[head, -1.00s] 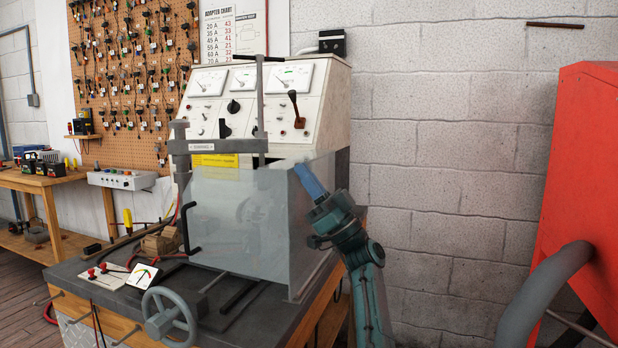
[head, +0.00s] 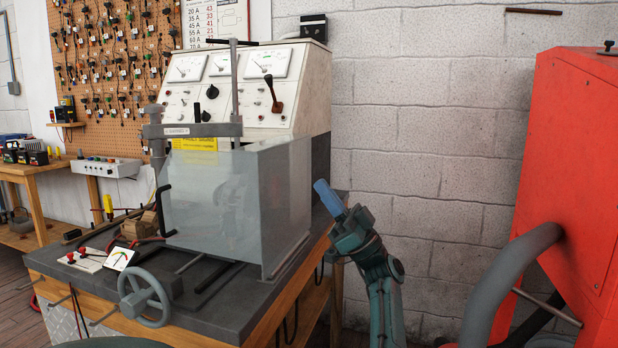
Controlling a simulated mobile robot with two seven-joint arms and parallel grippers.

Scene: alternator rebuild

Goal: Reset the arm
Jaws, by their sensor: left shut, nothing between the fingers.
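My left gripper (head: 328,197) has blue fingers that are shut with nothing between them. It points up and to the left, at the end of my teal left arm, which rises from the bottom of the head view. In the picture it is just right of the clear guard (head: 240,200) on the test bench, with a gap between them. My right gripper is not in view.
The test bench (head: 205,315) carries a gauge panel (head: 245,85), a handwheel (head: 145,300) and a small meter (head: 121,258). A red cabinet (head: 575,160) with a thick grey hose (head: 500,285) stands at right. Bare block wall (head: 430,130) lies between.

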